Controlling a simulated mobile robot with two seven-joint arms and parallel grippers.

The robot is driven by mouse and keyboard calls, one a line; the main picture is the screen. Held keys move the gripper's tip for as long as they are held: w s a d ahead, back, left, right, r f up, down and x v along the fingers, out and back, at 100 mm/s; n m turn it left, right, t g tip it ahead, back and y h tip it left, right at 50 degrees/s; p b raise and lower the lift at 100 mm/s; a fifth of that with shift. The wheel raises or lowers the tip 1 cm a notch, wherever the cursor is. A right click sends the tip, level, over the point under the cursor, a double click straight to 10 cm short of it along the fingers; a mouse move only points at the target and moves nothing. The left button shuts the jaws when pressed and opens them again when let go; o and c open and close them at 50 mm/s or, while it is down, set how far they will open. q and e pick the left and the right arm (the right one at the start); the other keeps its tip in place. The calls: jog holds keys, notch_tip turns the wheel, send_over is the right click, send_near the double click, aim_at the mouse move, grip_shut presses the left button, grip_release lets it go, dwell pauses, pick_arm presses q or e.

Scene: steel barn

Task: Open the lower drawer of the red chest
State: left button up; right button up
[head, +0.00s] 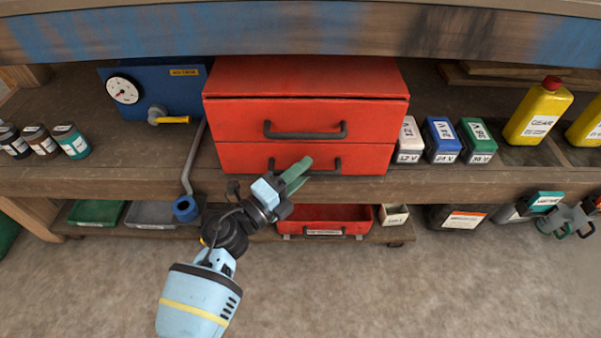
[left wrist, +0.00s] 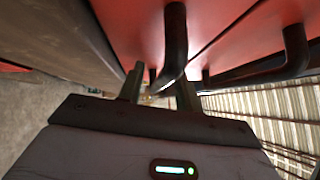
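The red chest (head: 305,77) stands on the bench shelf with two drawers, both closed. The upper drawer has a dark bar handle (head: 305,131). The lower drawer (head: 227,158) has a similar handle (head: 330,166), partly hidden behind my left gripper (head: 300,172). In the left wrist view, the lower handle (left wrist: 175,40) passes between the fingers of my left gripper (left wrist: 160,88). The fingers are apart, with room around the bar; whether one touches it is unclear. My right gripper (head: 576,231) is at the right edge, open and empty, far from the chest.
A blue gauge box (head: 140,95) with a yellow-handled valve stands left of the chest. White (head: 409,142), blue (head: 441,140) and green (head: 477,141) boxes stand close at its right. Below, a red bin (head: 350,215) sits on a low shelf. The floor in front is clear.

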jog(key=shift+w, duration=0.15)
pick_arm(q)
jog(key=c, duration=0.7)
grip_shut()
pick_arm(e)
jog(key=shift+s+r, duration=0.1)
jog(key=shift+s, duration=0.15)
jog(key=shift+s, duration=0.1)
